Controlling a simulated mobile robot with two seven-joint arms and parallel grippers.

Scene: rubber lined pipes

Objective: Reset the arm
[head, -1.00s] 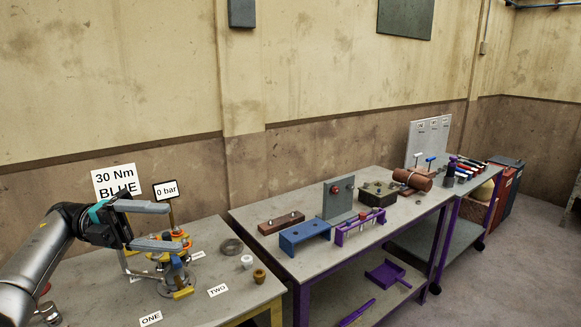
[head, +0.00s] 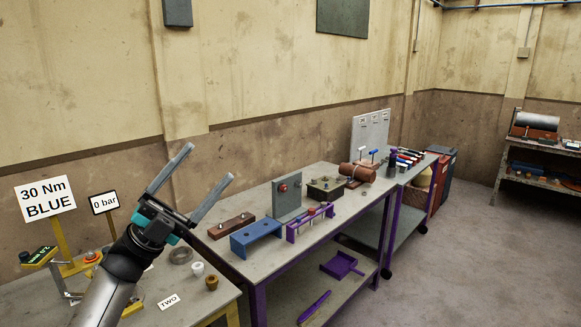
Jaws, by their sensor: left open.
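My left arm comes in from the bottom left of the head view. Its gripper (head: 199,181) is open and empty, with two long grey fingers pointing up and to the right. It appears in front of the gap between the left table (head: 215,309) and the middle table (head: 255,255), raised above them. The arm hides part of the left table and some of what stands on it. My right gripper is not in view.
On the left table stand a yellow fixture (head: 72,266), a white cup (head: 197,269) and a brown cup (head: 212,283). The middle table holds a blue block (head: 256,236) and a purple rack (head: 310,222). The floor (head: 470,240) at right is clear.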

